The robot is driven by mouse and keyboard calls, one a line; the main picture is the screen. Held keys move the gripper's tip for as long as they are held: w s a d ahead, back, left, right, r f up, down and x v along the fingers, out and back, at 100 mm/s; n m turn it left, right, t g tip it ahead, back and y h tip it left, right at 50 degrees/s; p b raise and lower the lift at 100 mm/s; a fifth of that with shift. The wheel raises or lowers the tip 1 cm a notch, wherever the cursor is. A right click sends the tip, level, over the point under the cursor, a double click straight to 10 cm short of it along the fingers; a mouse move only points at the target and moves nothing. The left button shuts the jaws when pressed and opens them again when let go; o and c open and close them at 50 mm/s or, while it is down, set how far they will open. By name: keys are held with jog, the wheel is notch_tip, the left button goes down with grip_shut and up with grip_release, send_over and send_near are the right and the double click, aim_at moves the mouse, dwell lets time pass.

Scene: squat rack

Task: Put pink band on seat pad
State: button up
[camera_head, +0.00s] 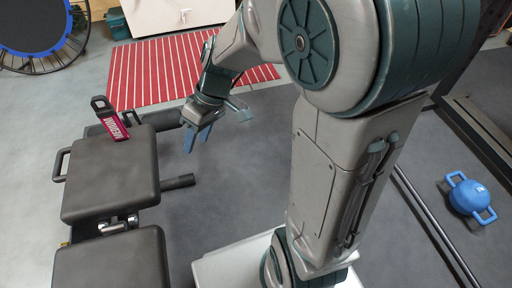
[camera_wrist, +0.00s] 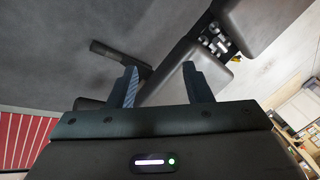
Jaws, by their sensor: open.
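The pink band (camera_head: 113,124) has pale lettering and a black looped end. It leans at the far edge of a bench in the head view; I cannot tell exactly what it rests on. The bench has a black middle pad (camera_head: 110,177) and a nearer black pad (camera_head: 110,265); I cannot tell which is the seat pad. My gripper (camera_head: 197,139) is open and empty, right of the band and apart from it, pointing down. In the wrist view, its blue fingers (camera_wrist: 163,88) are spread with the bench padding (camera_wrist: 180,72) beyond them. The band does not show there.
A dark bar (camera_head: 180,182) sticks out from the bench's right side. A red striped mat (camera_head: 150,72) lies behind. A blue kettlebell (camera_head: 469,197) sits on the floor at right, by the rack's dark rails. The dark floor between bench and my base is clear.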

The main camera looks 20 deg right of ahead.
jog(key=s+d+r+m+t+h, duration=0.1)
jog(key=s+d+m+h, duration=0.4)
jog(key=s+d+m, duration=0.2)
jog(key=s+d, duration=0.2)
jog(key=d, duration=0.2)
jog(key=shift+s+m+t, duration=0.2)
jog(key=shift+m+t, duration=0.2)
jog(key=shift+d+r, duration=0.1)
jog(key=shift+d, duration=0.05)
